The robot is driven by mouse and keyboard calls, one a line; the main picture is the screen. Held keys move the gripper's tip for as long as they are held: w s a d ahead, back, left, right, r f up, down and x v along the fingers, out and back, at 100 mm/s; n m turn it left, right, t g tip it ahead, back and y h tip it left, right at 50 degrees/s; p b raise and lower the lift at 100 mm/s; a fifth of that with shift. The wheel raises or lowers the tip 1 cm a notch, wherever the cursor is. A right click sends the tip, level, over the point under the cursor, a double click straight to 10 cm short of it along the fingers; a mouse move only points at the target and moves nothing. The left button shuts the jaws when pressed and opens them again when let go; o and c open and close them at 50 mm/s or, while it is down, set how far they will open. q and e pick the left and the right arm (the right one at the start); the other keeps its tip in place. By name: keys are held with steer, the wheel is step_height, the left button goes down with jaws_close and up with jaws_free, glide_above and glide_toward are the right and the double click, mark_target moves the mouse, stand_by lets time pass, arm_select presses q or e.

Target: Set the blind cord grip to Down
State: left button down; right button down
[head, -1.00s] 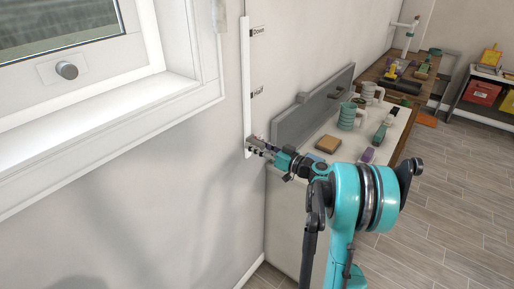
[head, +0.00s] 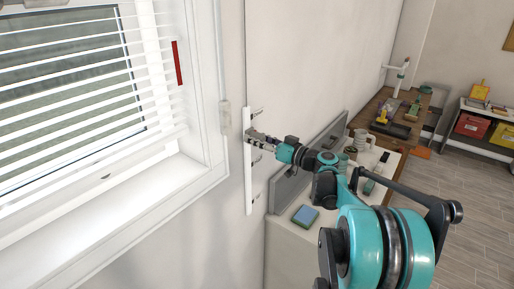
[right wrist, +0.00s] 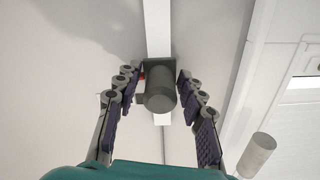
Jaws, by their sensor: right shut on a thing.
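The blind cord grip (right wrist: 160,90) is a dark grey cylinder on a white vertical rail (right wrist: 157,28), seen in the right wrist view between my finger pads. My right gripper (right wrist: 158,92) is shut on it. In the head view my right gripper (head: 252,136) is at the upper part of the wall rail (head: 249,190), below the top label (head: 257,112) and above the middle one. The label text is too small to read now. White blind slats (head: 70,80) hang across the window. My left gripper is not in view.
The window frame (head: 208,80) juts out left of the rail. A wooden table and a shelf with bins stand farther back. Floor at right is clear.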

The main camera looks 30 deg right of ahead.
mark_target(247, 121)
step_height(247, 121, up, 5)
steer(key=shift+p, duration=1.1)
steer(key=shift+r, duration=0.15)
steer(key=c, duration=1.2)
jaws_free()
steer(key=shift+a, duration=0.1)
steer(key=v, duration=1.2)
